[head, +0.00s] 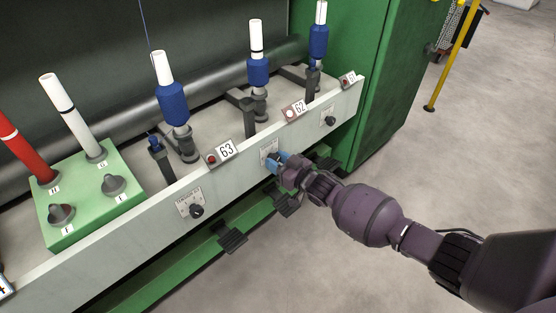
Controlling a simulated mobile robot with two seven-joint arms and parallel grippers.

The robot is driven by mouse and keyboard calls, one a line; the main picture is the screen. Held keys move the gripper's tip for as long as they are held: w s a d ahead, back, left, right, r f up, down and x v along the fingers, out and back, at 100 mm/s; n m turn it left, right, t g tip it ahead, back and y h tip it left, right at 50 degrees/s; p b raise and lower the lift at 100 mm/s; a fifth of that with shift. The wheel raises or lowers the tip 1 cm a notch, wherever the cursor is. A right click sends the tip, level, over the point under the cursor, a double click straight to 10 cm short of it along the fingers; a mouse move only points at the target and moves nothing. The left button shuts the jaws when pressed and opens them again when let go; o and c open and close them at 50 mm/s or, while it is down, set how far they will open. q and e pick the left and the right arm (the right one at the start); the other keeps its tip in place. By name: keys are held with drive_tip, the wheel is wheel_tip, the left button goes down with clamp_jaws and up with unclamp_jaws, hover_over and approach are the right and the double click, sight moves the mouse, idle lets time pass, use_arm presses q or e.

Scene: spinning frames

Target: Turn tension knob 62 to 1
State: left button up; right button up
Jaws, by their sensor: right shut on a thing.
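Tension knob 62 sits on the pale front rail (110,252), below the tag marked 62 (294,112). My right gripper (276,160) is at this knob's plate (266,150), its blue fingertips shut on the knob. The fingers hide the knob and most of its dial, so its setting cannot be read. My right arm reaches in from the lower right. My left gripper is not in view.
Other black knobs sit on the rail at left (197,211) and right (330,121). Blue and white bobbins (172,102) stand behind it. Black pedals (232,237) jut out below. Open floor lies at right.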

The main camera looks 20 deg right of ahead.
drive_tip(key=shift+r+n, duration=0.15)
drive_tip(key=shift+n, duration=0.75)
drive_tip(key=n+p, duration=0.1)
drive_tip(key=n, duration=0.1)
drive_tip(key=shift+a+n, duration=0.1)
drive_tip(key=shift+n, duration=0.2)
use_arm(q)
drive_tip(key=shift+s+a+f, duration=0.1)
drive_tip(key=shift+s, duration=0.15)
use_arm(e)
drive_tip(key=shift+f+n+h, duration=0.1)
drive_tip(key=shift+n+h, duration=0.3)
drive_tip(key=shift+n, duration=1.75)
drive_tip(key=shift+f+n+h, duration=0.1)
drive_tip(key=shift+n+h, duration=0.3)
drive_tip(key=shift+n, duration=1.75)
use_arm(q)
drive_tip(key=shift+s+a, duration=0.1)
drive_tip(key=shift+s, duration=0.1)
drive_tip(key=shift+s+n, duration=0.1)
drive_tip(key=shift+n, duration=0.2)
use_arm(e)
drive_tip(key=o, duration=0.9)
drive_tip(key=shift+r, duration=0.1)
